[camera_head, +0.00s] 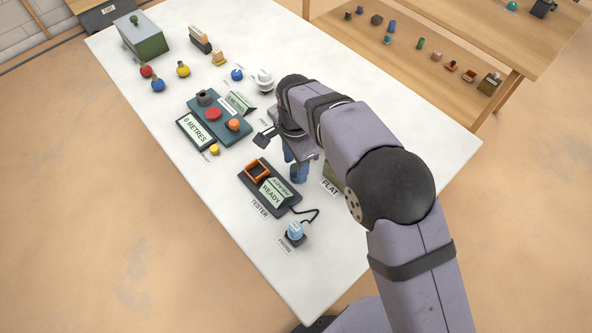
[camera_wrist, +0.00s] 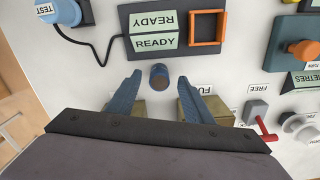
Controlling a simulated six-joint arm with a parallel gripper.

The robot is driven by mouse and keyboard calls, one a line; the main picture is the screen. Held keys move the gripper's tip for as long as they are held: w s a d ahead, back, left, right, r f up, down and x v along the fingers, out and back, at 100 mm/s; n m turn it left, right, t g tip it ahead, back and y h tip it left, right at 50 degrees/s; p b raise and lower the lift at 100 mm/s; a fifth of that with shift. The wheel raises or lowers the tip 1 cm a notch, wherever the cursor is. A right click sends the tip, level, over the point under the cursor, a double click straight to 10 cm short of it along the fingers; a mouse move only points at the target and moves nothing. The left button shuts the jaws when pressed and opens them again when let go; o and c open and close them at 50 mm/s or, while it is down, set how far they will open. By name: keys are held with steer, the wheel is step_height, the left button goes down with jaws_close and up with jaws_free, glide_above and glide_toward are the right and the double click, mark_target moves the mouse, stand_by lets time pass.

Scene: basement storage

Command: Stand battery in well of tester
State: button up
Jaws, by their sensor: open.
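The tester (camera_head: 268,190) is a dark plate on the white table, with a READY display and an orange square-framed well (camera_head: 257,170). In the wrist view the tester (camera_wrist: 188,50) is at the top, and its well (camera_wrist: 207,27) looks empty. A dark blue cylinder, which looks like the battery (camera_wrist: 158,76), stands below the display in the wrist view, apart from the tester. My gripper (camera_wrist: 159,84) is open, its blue fingers on either side of the battery with gaps showing. In the head view my gripper (camera_head: 296,165) hides the battery or blends with it.
A blue-topped probe (camera_head: 295,231) is cabled to the tester. Two brass-coloured boxes (camera_wrist: 130,109) lie behind my fingers, beside FLAT and partly hidden labels. A teal control panel (camera_head: 219,118) with knobs is nearby. Coloured balls and a green box (camera_head: 141,36) are at the far end.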

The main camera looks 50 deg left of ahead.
steer(key=shift+f, duration=1.35)
jaws_close()
steer(key=shift+r, duration=0.1)
